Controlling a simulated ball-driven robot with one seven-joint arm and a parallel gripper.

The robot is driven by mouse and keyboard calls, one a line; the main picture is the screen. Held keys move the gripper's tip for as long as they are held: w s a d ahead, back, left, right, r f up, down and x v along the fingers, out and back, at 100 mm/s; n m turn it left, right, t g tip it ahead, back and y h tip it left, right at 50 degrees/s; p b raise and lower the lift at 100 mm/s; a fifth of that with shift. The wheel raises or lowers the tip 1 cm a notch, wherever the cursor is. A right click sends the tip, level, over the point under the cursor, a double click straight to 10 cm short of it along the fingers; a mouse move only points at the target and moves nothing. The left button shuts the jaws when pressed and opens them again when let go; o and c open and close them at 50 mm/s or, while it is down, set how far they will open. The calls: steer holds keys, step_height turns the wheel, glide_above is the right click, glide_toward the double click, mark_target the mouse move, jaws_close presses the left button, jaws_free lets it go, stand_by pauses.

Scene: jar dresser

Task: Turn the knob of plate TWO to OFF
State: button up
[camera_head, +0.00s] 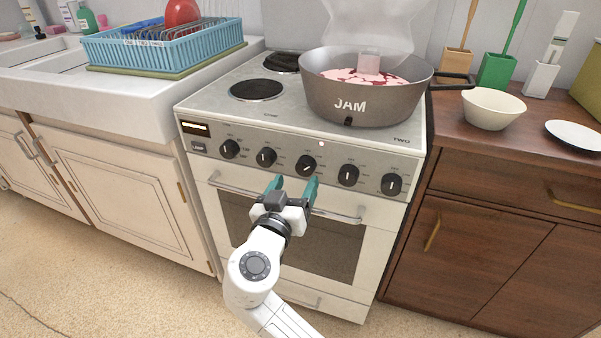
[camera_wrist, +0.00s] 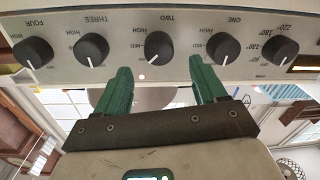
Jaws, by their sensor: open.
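The knob of plate TWO (camera_head: 306,165) is the dark middle knob of the row on the stove's front panel. In the wrist view, where the lettering is upside down, this knob (camera_wrist: 158,47) sits under the TWO label with HIGH and MED marks beside it. Its white pointer line points low and slightly left there, away from the straight-down lines of some neighbours. My gripper (camera_head: 293,183) is open and empty, in front of the panel just below the knob. In the wrist view its green fingers (camera_wrist: 160,78) are apart, with the knob above the gap, not between them.
Knobs THREE (camera_wrist: 90,48) and ONE (camera_wrist: 223,48) flank it closely. The oven handle (camera_head: 340,216) runs below the panel. A steaming pan marked JAM (camera_head: 350,106) stands on the stove. A bowl (camera_head: 493,108) is on the right counter, a sink (camera_head: 60,75) to the left.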

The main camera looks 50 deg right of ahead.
mark_target(302, 169)
steer(key=shift+x, duration=2.65)
steer(key=shift+s, duration=0.1)
steer(key=shift+c, duration=0.2)
steer(key=c, duration=1)
steer(key=shift+n, duration=0.3)
steer(key=n+p, duration=0.2)
steer(key=n, duration=0.2)
steer(key=shift+r, duration=0.1)
steer(key=shift+n+p, duration=1.35)
steer(key=shift+n, duration=0.75)
